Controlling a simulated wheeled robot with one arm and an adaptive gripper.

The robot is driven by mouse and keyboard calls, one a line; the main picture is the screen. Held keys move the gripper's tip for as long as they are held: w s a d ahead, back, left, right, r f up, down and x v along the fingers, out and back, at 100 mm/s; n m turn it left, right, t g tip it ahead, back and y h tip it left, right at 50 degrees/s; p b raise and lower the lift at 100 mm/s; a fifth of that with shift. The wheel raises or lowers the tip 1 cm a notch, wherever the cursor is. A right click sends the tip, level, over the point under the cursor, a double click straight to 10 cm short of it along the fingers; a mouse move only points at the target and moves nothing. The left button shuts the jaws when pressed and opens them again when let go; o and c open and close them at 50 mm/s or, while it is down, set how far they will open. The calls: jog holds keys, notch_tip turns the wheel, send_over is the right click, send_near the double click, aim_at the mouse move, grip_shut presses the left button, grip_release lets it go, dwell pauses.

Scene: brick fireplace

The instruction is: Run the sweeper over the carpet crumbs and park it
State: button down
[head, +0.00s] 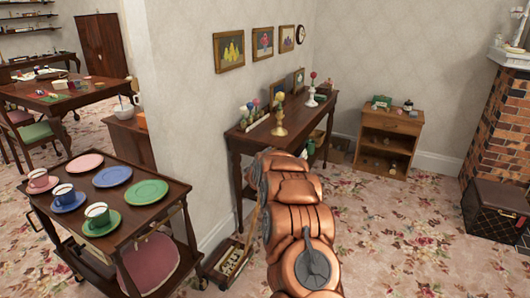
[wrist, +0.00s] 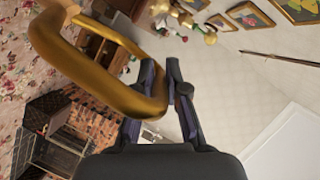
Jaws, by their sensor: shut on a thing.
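A gold loop handle (wrist: 95,80) fills the left of the wrist view. My gripper (wrist: 172,82) is shut on one end of this loop. In the head view, a low wooden box-like body (head: 228,262), which looks like the sweeper, is on the carpet left of my arm. A thin pole (head: 250,232) rises from near it toward my arm. My copper arm hides the gripper and the upper part of the pole there. The carpet (head: 400,245) has a floral pattern, and I cannot pick out crumbs on it.
A dark trolley (head: 180,190) with plates and cups stands left of the sweeper. A side table (head: 315,118) stands along the wall. A low wooden shelf (head: 390,124) is at the back, and a dark chest (head: 496,210) is by the brick fireplace (head: 500,125). Open carpet lies right of my arm.

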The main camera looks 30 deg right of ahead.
jog(key=shift+w+a+r, duration=0.1)
jog(key=shift+w+r, duration=0.05)
jog(key=shift+w, duration=0.2)
jog(key=shift+a, duration=0.1)
jog(key=shift+w+a+r, duration=0.1)
jog(key=c, duration=1.2)
grip_release()
jog(key=shift+w, duration=0.1)
jog(key=v, duration=1.2)
jog(key=shift+a, duration=0.1)
